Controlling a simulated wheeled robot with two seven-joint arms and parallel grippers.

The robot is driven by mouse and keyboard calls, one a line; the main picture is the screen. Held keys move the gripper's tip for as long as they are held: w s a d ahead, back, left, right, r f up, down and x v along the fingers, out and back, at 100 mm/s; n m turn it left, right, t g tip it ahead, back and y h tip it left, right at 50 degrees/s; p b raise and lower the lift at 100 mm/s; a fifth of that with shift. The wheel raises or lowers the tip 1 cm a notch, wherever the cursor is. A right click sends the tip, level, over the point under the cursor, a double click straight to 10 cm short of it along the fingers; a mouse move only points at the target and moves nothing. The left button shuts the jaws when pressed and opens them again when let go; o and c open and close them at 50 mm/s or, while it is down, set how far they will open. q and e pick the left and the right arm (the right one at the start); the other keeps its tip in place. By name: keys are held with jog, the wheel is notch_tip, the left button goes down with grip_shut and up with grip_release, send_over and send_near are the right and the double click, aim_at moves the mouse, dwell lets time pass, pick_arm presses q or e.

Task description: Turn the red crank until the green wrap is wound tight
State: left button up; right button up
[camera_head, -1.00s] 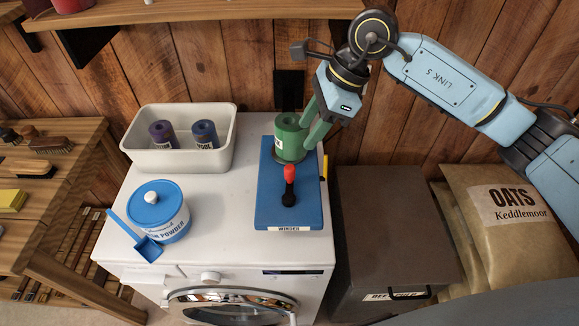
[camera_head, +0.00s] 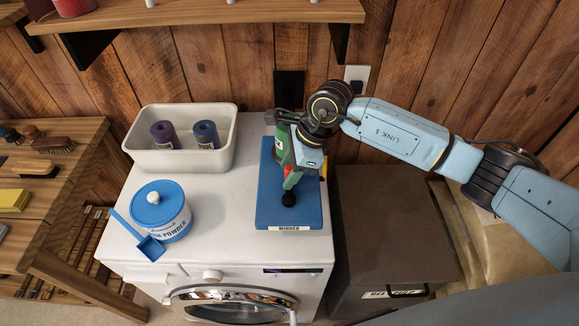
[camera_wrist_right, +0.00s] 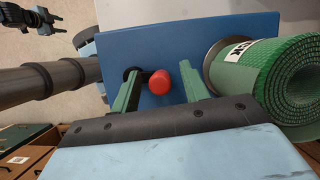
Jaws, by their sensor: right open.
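The blue winder board (camera_head: 305,212) lies on the white machine top, its "WINDER" label at the front. The green wrap (camera_wrist_right: 285,80) is a roll on the winder, with loose-looking spiral layers at its end; in the head view my right gripper mostly hides it. The red crank knob (camera_wrist_right: 160,82) sits on a dark crank arm. My right gripper (camera_wrist_right: 159,72) is open, with one green finger on each side of the knob; I cannot tell whether either touches it. It also shows in the head view (camera_head: 290,182). What looks like my left gripper (camera_wrist_right: 50,22) is small at the wrist view's upper left.
A white bin (camera_head: 226,155) with two rolled wraps stands at the back left. A blue powder tub (camera_head: 163,212) and blue scoop (camera_head: 150,247) are at the front left. A dark lidded chest (camera_head: 390,225) is right of the machine. A wooden shelf (camera_head: 200,14) hangs above.

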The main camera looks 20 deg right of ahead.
jog(key=shift+c, duration=0.2)
grip_shut()
jog(key=shift+d+m, duration=0.1)
jog(key=shift+m, duration=0.2)
jog(key=m, duration=0.1)
jog(key=d+m+t, duration=0.1)
jog(key=shift+s+m, duration=0.25)
jog(key=shift+m, duration=0.05)
jog(key=m, duration=0.1)
jog(key=s+d+m+t+h, duration=0.1)
jog(key=m, duration=0.1)
jog(key=shift+m+b, duration=0.3)
jog(key=shift+b, duration=0.1)
jog(key=m, duration=0.1)
jog(key=s+m+t+h, duration=0.1)
jog(key=m, duration=0.1)
jog(key=m+b, duration=0.1)
jog(key=shift+s+d+h, duration=0.25)
jog(key=shift+d+h, duration=0.05)
jog(key=shift+d, duration=0.05)
jog(key=shift+s+d+m+t+h+b, duration=0.1)
jog(key=shift+s+m+t+h+b, duration=0.2)
jog(key=shift+m, duration=0.8)
jog(key=shift+s+m+t+h+b, duration=0.1)
jog(key=shift+s+m+h+b, duration=0.3)
jog(key=shift+m, duration=0.7)
